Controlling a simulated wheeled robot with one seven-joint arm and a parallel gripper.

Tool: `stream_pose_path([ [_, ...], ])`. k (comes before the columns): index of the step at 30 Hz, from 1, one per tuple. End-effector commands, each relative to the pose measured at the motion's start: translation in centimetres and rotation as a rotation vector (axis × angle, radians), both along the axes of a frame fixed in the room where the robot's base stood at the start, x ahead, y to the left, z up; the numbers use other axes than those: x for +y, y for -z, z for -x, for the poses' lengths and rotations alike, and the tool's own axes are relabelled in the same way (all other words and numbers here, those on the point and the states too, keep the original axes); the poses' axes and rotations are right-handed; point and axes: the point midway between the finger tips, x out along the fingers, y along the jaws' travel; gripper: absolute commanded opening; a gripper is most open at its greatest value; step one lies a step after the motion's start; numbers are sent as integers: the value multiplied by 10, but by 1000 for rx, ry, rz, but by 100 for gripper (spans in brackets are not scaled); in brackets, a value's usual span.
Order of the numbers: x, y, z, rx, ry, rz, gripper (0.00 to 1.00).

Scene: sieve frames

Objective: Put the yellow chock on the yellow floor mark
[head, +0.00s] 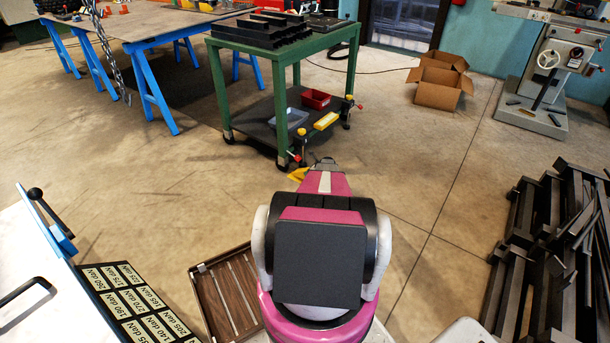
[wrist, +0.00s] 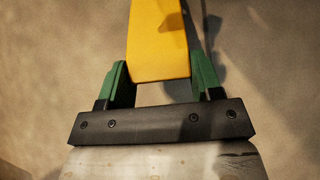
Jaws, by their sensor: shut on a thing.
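My gripper (wrist: 159,66) is shut on the yellow chock (wrist: 158,40); its two green fingers stand on either side of the chock in the wrist view. The chock's far end runs out of the top of that view, over bare concrete. In the head view my own arm hides most of the gripper. A small yellow patch (head: 297,175) shows just left of the arm's far end; I cannot tell whether it is the chock or the floor mark. No yellow floor mark can be clearly made out in either view.
A green cart (head: 285,45) stands just beyond my arm, with a red bin (head: 316,98) on its lower shelf. Cardboard boxes (head: 438,90) lie at the back right. Dark metal frames (head: 555,240) are stacked at right. The floor between is clear.

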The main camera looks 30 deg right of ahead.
Motion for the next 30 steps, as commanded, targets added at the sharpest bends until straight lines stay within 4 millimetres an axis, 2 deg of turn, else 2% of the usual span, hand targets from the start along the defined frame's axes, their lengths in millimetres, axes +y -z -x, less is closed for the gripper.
stream_pose_path([
  [1,4,1,-12,-1,-2,0,21],
  [3,8,1,-23,-1,-1,0,21],
  [7,14,0,-34,0,-1,-1,21],
  [11,15,3,-37,1,0,-1,21],
  [19,15,34,-37,1,0,-1,21],
  [30,15,38,-36,1,0,-1,21],
])
